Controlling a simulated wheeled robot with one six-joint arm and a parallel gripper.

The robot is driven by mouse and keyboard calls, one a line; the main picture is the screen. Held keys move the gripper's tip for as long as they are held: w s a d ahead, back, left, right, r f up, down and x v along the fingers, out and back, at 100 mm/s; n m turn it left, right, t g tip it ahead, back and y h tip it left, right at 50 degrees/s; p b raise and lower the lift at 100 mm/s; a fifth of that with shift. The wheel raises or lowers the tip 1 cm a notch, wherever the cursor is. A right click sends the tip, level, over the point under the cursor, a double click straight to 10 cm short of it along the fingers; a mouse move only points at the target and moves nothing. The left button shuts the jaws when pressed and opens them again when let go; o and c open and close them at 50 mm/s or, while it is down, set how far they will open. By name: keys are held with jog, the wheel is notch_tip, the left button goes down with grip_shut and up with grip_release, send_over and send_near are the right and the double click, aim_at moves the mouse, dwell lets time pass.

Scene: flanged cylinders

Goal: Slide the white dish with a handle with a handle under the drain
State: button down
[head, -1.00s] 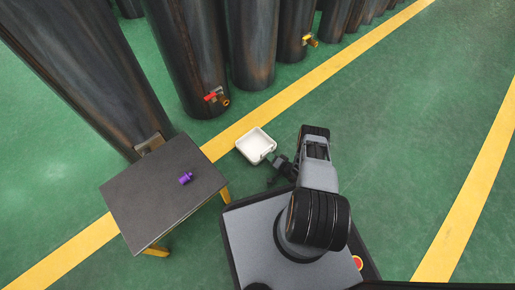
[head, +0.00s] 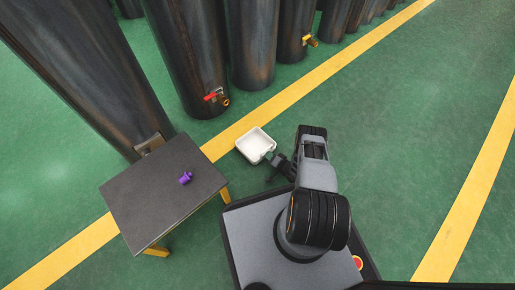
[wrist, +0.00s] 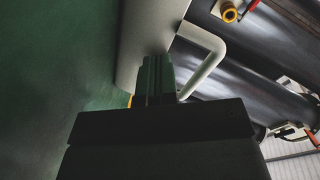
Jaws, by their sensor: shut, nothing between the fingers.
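The white dish (head: 256,140) sits on the green floor by the yellow line, in front of the dark cylinders. In the wrist view its pale side (wrist: 150,28) and its handle (wrist: 207,62) are close. My gripper (head: 277,161) is low beside the dish, at its near right side. In the wrist view my shut fingers (wrist: 155,75) are empty, against or very near the dish's side, left of the handle; contact is unclear. A drain valve with a red lever and brass outlet (head: 224,101) is low on a cylinder, behind and left of the dish. The outlet ring also shows in the wrist view (wrist: 229,12).
A dark table (head: 150,205) with a purple fitting (head: 185,178) on it stands at the left. Another valve with a yellow lever (head: 310,40) is on a cylinder farther back. The floor between the dish and the red-levered valve looks clear.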

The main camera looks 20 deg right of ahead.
aim_at(254, 146)
jog(key=shift+w+a, duration=0.8)
jog(key=shift+w, duration=1)
jog(key=shift+w+a, duration=0.8)
jog(key=shift+w, duration=1)
jog(key=shift+w+a, duration=0.8)
jog(key=shift+w, duration=1)
